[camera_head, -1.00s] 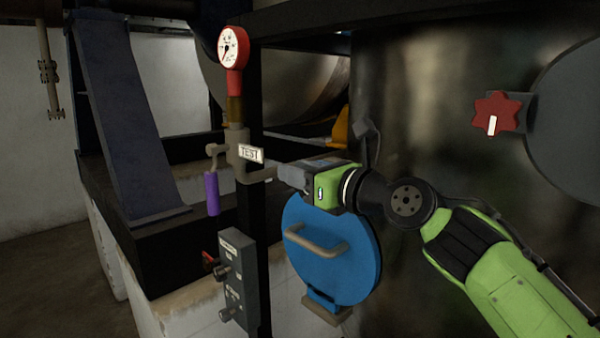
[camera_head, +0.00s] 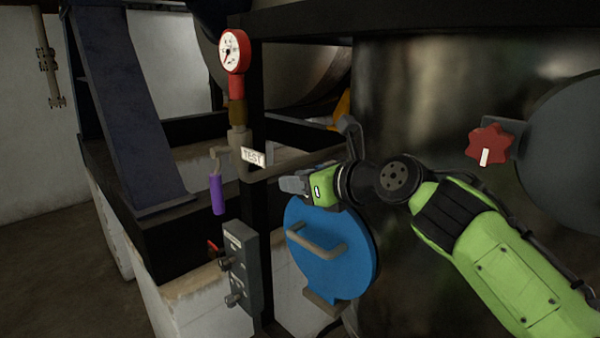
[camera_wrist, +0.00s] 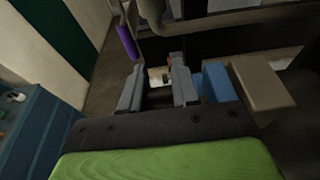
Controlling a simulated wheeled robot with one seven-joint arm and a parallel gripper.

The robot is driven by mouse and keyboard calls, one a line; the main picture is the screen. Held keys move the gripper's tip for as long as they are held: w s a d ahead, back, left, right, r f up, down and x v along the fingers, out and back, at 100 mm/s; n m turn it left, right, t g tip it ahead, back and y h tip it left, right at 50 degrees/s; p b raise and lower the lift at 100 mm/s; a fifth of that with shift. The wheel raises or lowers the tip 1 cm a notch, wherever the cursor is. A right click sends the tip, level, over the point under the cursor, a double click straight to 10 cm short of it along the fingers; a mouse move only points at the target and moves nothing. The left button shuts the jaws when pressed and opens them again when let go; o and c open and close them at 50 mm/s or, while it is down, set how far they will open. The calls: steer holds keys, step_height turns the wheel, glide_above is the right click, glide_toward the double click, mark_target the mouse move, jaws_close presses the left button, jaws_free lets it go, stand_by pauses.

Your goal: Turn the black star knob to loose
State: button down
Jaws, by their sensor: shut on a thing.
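My gripper (camera_head: 284,184) is above the upper left rim of the round blue cover, pointing left, just below the brown pipe. In the wrist view its two grey fingers (camera_wrist: 157,88) stand some way apart, with a dark patch between them. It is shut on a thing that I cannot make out. I cannot pick out a black star knob in either view; it may be hidden at the fingers. The star knob plainly visible is red (camera_head: 488,141), with a white mark, at the right by a grey round plate.
The blue cover (camera_head: 352,268) with its bar handle is below my gripper. A grey control box (camera_head: 240,262) is lower left. A pressure gauge (camera_head: 235,50), TEST tag (camera_head: 253,157) and purple-handled lever (camera_head: 217,195) are on the pipework left. The dark tank (camera_head: 440,120) is behind my arm.

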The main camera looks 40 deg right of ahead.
steer(key=c, duration=0.9)
jaws_free()
steer(key=f+v, duration=0.1)
steer(key=v, duration=0.4)
steer(key=f+b+v, duration=0.1)
steer(key=v, duration=0.3)
steer(key=s+f+v, duration=0.1)
steer(key=v, duration=0.4)
steer(key=shift+s, duration=0.25)
